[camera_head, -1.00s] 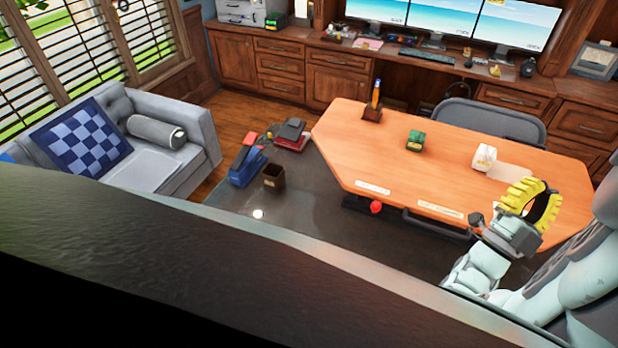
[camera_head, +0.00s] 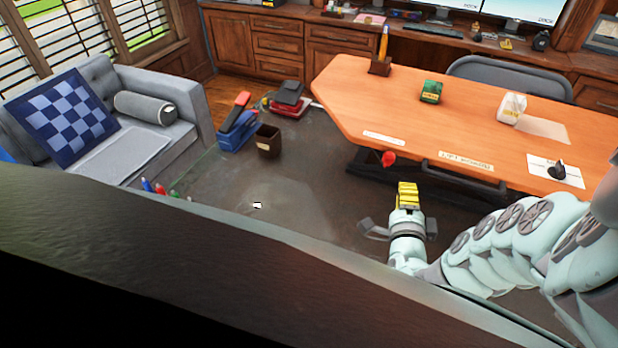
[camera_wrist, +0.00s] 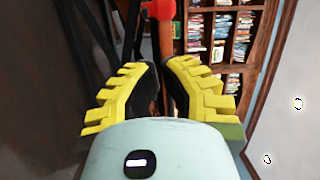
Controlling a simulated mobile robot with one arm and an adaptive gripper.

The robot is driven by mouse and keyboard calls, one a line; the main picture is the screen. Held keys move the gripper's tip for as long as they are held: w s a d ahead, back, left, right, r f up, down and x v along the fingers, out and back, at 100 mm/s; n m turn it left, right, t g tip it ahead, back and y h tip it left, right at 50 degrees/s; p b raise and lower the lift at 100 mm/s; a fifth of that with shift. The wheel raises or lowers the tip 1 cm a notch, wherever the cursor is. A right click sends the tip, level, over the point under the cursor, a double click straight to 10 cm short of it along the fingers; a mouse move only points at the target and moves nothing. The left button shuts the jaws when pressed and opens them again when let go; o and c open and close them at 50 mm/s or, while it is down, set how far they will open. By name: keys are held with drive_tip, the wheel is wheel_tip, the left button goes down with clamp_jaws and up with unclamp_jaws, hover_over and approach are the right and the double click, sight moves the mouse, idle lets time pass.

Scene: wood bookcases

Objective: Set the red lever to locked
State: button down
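The red lever (camera_head: 389,159) shows as a small red knob under the front edge of the orange wooden desk (camera_head: 330,85), near its left end. In the wrist view the red knob (camera_wrist: 158,9) is at the top centre, beyond my fingertips, with a brown strip below it that may be its shaft. My gripper (camera_head: 407,187) is just in front of and right of the knob, lower in the picture. In the wrist view its yellow fingers (camera_wrist: 161,68) stand apart with a narrow gap. I see no contact with the lever; its lower part is unclear.
White labels (camera_head: 384,138) lie along the desk's front edge, above a dark bar (camera_head: 462,172). A black knob on a white card (camera_head: 556,172) is at the right. A blue stapler (camera_head: 238,130) and brown cup (camera_head: 268,141) stand on a dark surface left. A grey sofa (camera_head: 185,115) is further left.

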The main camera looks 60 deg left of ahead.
sight(402, 156)
drive_tip(key=b+x, duration=0.2)
drive_tip(key=x, duration=0.4)
drive_tip(key=shift+a, duration=0.3)
drive_tip(key=shift+x, duration=1.75)
drive_tip(key=shift+d, duration=0.1)
drive_tip(key=shift+s+m+t+h, duration=0.25)
drive_tip(key=shift+m+t+h, duration=0.05)
